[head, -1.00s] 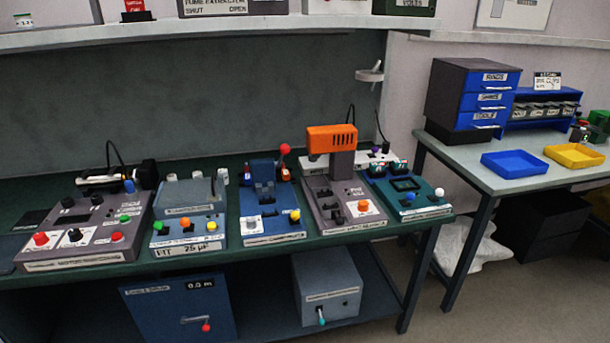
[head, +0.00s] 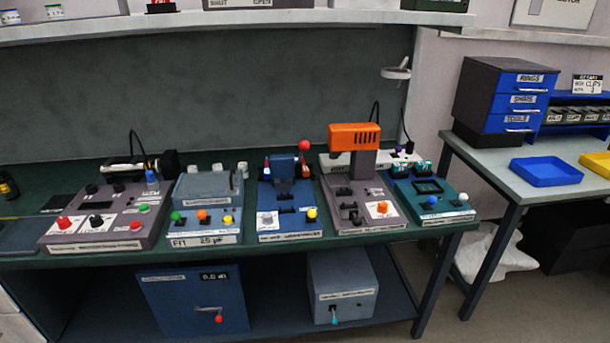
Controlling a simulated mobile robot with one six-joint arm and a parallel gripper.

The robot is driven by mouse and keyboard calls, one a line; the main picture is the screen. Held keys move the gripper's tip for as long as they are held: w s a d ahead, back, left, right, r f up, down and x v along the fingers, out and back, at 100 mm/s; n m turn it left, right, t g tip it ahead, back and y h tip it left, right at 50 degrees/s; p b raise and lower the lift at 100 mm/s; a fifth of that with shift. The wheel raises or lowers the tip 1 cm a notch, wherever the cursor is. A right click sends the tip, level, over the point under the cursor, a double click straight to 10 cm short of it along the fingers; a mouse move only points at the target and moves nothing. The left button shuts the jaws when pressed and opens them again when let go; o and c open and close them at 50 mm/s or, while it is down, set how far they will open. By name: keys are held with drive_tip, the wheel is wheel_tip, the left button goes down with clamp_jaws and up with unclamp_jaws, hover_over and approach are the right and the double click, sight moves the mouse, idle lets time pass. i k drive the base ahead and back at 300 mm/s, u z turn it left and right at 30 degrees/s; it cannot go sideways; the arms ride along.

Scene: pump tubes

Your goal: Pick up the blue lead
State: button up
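I cannot pick out a blue lead for certain. A small blue upright piece (head: 151,176) stands at the back right of the leftmost grey-mauve device (head: 118,222); whether it is a lead or a knob is too small to tell. A blue round knob (head: 432,201) sits on the front of the dark green device at the right end of the bench. Thin dark cables arch up behind the leftmost device and behind the orange-headed machine (head: 355,137). My gripper is not in view.
The dark green bench (head: 300,241) carries a row of devices. On its lower shelf are a blue box (head: 190,300) and a grey box (head: 343,280). A side table at right holds a blue drawer cabinet (head: 520,100), a blue tray (head: 546,171) and a yellow tray (head: 598,163).

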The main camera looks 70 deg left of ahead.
sight(267, 170)
drive_tip(key=u, duration=0.15)
drive_tip(key=i, duration=2.25)
drive_tip(key=z, duration=0.95)
drive_tip(key=k, duration=0.1)
drive_tip(key=u, duration=2.6)
